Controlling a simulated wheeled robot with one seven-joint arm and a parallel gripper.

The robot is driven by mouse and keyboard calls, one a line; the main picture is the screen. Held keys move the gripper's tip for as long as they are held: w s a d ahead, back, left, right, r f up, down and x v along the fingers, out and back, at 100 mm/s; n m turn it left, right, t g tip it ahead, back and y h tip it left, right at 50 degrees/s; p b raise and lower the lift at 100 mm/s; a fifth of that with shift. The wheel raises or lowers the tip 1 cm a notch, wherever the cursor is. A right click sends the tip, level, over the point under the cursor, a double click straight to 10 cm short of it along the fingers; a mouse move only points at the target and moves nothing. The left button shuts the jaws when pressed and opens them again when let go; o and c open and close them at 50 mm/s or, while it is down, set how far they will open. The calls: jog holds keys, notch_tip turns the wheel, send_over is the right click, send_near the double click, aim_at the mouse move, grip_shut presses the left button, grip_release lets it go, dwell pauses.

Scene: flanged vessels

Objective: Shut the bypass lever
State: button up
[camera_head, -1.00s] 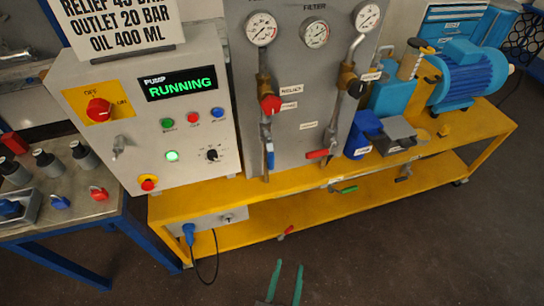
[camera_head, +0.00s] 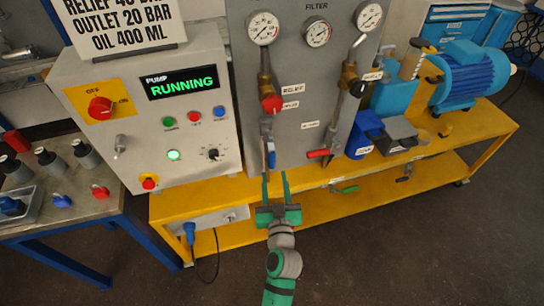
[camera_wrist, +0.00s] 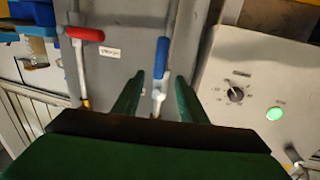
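A blue-handled lever (camera_head: 271,158) hangs down at the lower left of the grey gauge panel, below the red-knobbed valve. A red-handled lever (camera_head: 318,153) lies sideways to its right. The small labels are too blurred to tell which lever is the bypass. My green gripper (camera_head: 275,176) is open and empty, its fingers pointing up at the panel just below the blue handle. In the wrist view the blue handle (camera_wrist: 162,58) shows between and beyond the two fingertips (camera_wrist: 160,80), and the red handle (camera_wrist: 85,33) lies to the left. Contact with the blue lever cannot be told.
The control box (camera_head: 150,120) reads RUNNING and stands close left of the blue lever. The yellow bench (camera_head: 300,184) runs beneath the panel. A blue motor (camera_head: 468,75) and a blue container (camera_head: 360,145) stand to the right. The floor in front is clear.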

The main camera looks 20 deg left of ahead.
aim_at(272, 160)
jog(key=x, duration=0.9)
jog(key=shift+w+a, duration=0.1)
jog(key=shift+w, duration=0.3)
jog(key=shift+c, duration=0.4)
grip_shut()
